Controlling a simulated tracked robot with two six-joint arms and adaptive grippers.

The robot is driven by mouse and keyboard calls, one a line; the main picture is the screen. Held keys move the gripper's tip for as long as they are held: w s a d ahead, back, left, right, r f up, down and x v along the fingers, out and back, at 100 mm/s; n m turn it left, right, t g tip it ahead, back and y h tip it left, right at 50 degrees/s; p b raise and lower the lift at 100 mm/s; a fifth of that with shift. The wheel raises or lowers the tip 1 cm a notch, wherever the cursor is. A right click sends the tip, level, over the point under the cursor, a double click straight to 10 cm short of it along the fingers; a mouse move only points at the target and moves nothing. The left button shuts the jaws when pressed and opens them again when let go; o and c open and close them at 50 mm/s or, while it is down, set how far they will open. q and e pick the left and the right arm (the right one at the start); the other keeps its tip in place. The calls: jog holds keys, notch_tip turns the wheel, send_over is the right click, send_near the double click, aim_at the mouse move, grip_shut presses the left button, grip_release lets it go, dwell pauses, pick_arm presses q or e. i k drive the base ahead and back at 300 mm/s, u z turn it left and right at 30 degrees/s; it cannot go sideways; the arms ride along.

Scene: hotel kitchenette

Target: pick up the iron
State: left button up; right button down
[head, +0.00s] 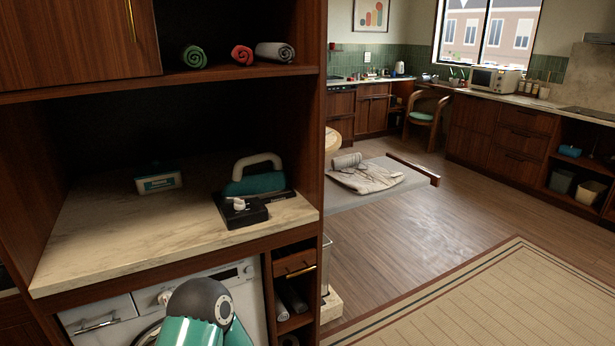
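The iron (254,184) has a teal body and a pale arched handle. It sits on the marble counter inside the wooden alcove, towards the right. A dark block (241,214) with a small white piece on top stands in front of it and hides part of its lower side. A teal and dark grey part of my own arm shows at the bottom of the head view, below the counter's front edge. Neither of my grippers is in view, and nothing is touching the iron.
A teal and white box (158,181) stands left on the marble counter (120,235). Rolled towels (242,55) lie on the shelf above. A wooden side panel (308,120) bounds the alcove. An ironing board (366,192) with folded cloth stands right. The counter's left front is clear.

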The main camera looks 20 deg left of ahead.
aim_at(272, 179)
jog(key=u, duration=0.05)
jog(key=i, duration=1.2)
jog(key=u, duration=0.65)
